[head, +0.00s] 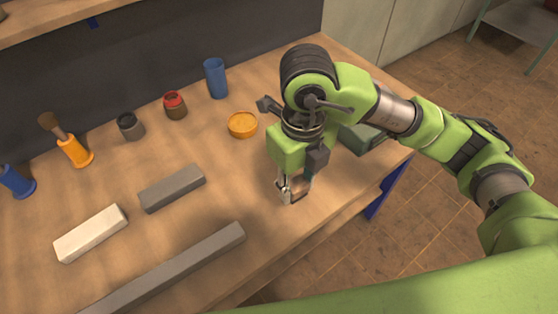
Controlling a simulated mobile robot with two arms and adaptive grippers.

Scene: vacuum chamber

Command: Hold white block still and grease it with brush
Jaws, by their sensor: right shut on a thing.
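The white block (91,233) lies flat at the left front of the wooden table, with nothing touching it. The brush (50,124) leans in an orange holder (75,151) near the back left, bristles up. My right gripper (291,194) points down low over the right part of the table, far from block and brush. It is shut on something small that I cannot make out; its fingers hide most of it. My left gripper is not in view.
A grey block (172,188) and a long grey bar (175,270) lie near the white block. A blue cup (215,78), red-topped jar (175,105), dark jar (130,126), orange dish (242,125) and blue holder (16,182) stand behind. A grey-green box (362,137) sits behind my right arm.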

